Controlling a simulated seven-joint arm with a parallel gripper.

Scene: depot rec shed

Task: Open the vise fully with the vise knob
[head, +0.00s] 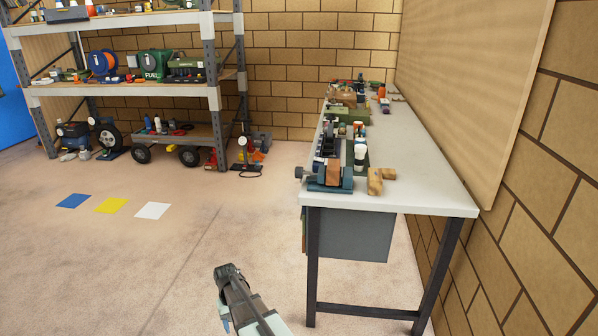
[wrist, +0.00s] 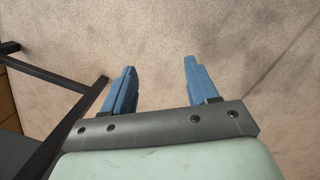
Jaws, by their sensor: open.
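A small blue vise (head: 333,184) sits on the near left corner of the workbench, with a brown block (head: 333,172) at its jaws. I cannot tell how far apart the vise jaws are. The dark vise knob (head: 299,172) sticks out on the vise's left side, at the bench edge. My gripper (wrist: 160,65) is open and empty in the wrist view, its two blue fingers wide apart over bare floor. In the head view my arm is low, in front of and left of the bench, well below and apart from the vise. The vise is not in the wrist view.
The grey workbench (head: 430,190) runs along the right wall. Wooden blocks (head: 376,180) lie right of the vise, and several tools and boxes crowd behind it. A dark bench leg (wrist: 75,100) shows at left in the wrist view.

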